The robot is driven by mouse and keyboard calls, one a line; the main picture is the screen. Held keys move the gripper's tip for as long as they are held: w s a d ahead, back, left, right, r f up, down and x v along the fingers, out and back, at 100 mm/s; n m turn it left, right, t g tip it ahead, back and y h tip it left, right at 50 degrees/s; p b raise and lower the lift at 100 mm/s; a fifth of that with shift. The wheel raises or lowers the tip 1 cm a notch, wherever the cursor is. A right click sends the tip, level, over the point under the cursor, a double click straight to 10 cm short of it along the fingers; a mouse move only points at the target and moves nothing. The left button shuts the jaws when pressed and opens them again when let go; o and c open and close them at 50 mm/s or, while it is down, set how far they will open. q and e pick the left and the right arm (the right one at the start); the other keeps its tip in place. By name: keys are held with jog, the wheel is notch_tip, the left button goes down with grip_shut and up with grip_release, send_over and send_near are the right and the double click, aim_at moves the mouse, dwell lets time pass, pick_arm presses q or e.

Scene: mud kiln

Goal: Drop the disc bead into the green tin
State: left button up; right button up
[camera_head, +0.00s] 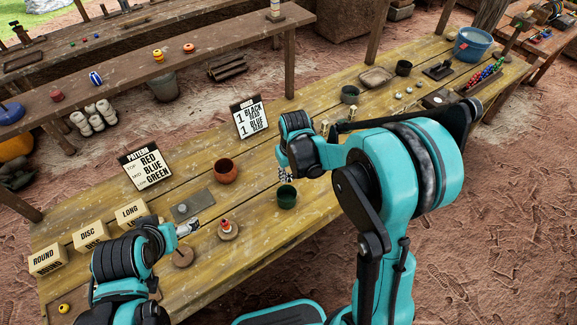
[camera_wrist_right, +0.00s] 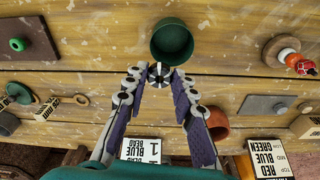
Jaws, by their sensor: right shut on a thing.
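My right gripper (camera_wrist_right: 159,78) is shut on a small black-and-white disc bead (camera_wrist_right: 159,72), pinched between its fingertips. The green tin (camera_wrist_right: 172,42) is open at the top, just beyond the fingertips in the right wrist view. In the head view, the right gripper (camera_head: 285,176) is just above the green tin (camera_head: 287,197), at its far rim. The bead cannot be made out clearly there. My left gripper (camera_head: 188,229) is low over the table at the left, beside a round wooden disc; its finger opening is unclear.
A terracotta bowl (camera_head: 225,171) stands left of the tin. A stand with stacked beads (camera_head: 228,229) is nearer the front. A card reading "1 black bead, 1 blue bead" (camera_head: 250,117) and a pattern card (camera_head: 146,167) stand behind. Labelled boxes (camera_head: 90,234) line the left end.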

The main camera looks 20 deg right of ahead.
aim_at(290, 181)
jog(key=shift+s+f+b, duration=0.15)
jog(key=shift+f+b, duration=0.15)
jog(key=shift+f, duration=0.2)
notch_tip(290, 181, down, 4)
jog(key=b, duration=0.3)
jog(key=shift+f, duration=0.25)
jog(key=o, duration=1)
jog(key=shift+c, duration=0.2)
notch_tip(290, 181, up, 12)
jog(key=s, duration=0.1)
jog(key=shift+s, duration=0.15)
jog(key=shift+d, duration=0.1)
